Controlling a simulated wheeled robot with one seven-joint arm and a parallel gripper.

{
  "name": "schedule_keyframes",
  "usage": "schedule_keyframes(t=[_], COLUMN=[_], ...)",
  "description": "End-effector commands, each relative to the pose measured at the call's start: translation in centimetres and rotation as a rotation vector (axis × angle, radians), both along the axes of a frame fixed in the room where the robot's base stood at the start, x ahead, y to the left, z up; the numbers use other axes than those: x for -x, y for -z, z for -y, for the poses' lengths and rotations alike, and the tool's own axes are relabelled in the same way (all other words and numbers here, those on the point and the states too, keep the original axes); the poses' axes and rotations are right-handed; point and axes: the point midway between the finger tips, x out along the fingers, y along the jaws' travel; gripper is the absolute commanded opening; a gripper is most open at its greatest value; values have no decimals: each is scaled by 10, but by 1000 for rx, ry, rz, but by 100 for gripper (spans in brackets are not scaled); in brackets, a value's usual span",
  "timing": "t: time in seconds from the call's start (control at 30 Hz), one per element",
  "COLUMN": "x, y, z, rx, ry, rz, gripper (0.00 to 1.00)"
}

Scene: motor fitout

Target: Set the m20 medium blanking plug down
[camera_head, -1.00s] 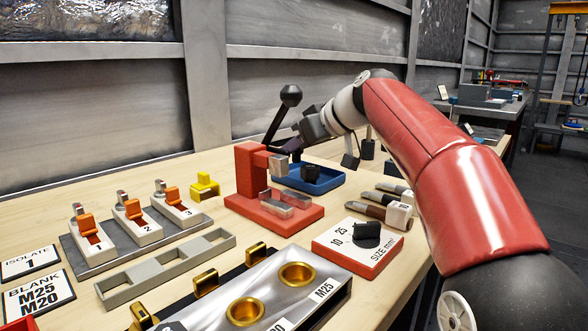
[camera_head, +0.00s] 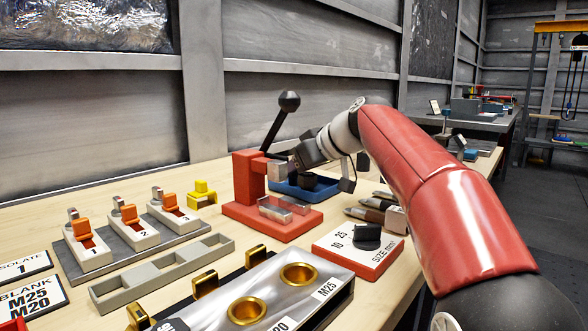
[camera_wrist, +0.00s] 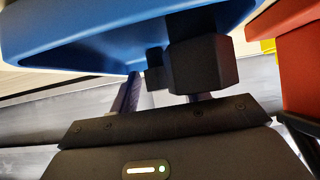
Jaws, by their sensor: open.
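A dark plug (camera_head: 308,181) stands in the blue tray (camera_head: 325,190) behind the red press; I take it for the M20 medium blanking plug, but its size mark cannot be read. In the wrist view, a dark faceted plug (camera_wrist: 203,65) shows against the blue tray (camera_wrist: 90,40), with a smaller dark part beside it. My gripper (camera_head: 290,160) is above the tray, by the red press. Its fingers (camera_wrist: 160,92) are open and near the plug; whether they touch it cannot be told.
The red press (camera_head: 250,180) with its raised black lever stands close left of my gripper. In front are the red size selector (camera_head: 358,250), a metal block with brass-rimmed holes (camera_head: 270,290) and an empty grey rack (camera_head: 160,272). Dark-tipped tools (camera_head: 380,214) lie at right.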

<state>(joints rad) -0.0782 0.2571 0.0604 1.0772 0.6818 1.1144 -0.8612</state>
Motion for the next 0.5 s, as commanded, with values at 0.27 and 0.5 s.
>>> schedule_keyframes(t=[0.27,0.5], x=[15,41], y=[-21,-51], z=[20,55], rx=[-1,0], ry=[4,5], rz=[4,3], gripper=[47,47])
